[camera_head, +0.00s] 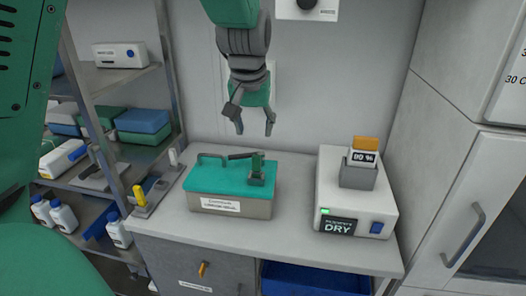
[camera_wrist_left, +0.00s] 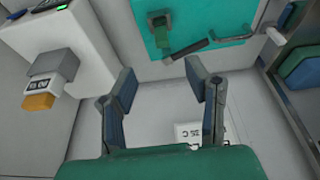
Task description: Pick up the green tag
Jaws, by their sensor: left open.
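A small dark green upright piece (camera_head: 258,162), the likeliest green tag, stands in a dark grey base on the teal lid of a box (camera_head: 210,177). It also shows in the left wrist view (camera_wrist_left: 161,37), beyond the fingertips. A dark bar lies beside it on the lid. My left gripper (camera_head: 254,128) hangs fingers down above and behind the box. Its fingers are spread apart with nothing between them, and they are clear of the green piece. The left wrist view shows the same open fingers (camera_wrist_left: 160,78). My right gripper is not in view.
A white device (camera_head: 330,205) marked DRY stands right of the box, with an orange-topped card (camera_head: 365,145) in its grey holder. A shelf rack (camera_head: 150,75) stands at left. A yellow-handled item (camera_head: 139,195) is near the counter's left edge. Bare counter (camera_head: 292,205) separates box and device.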

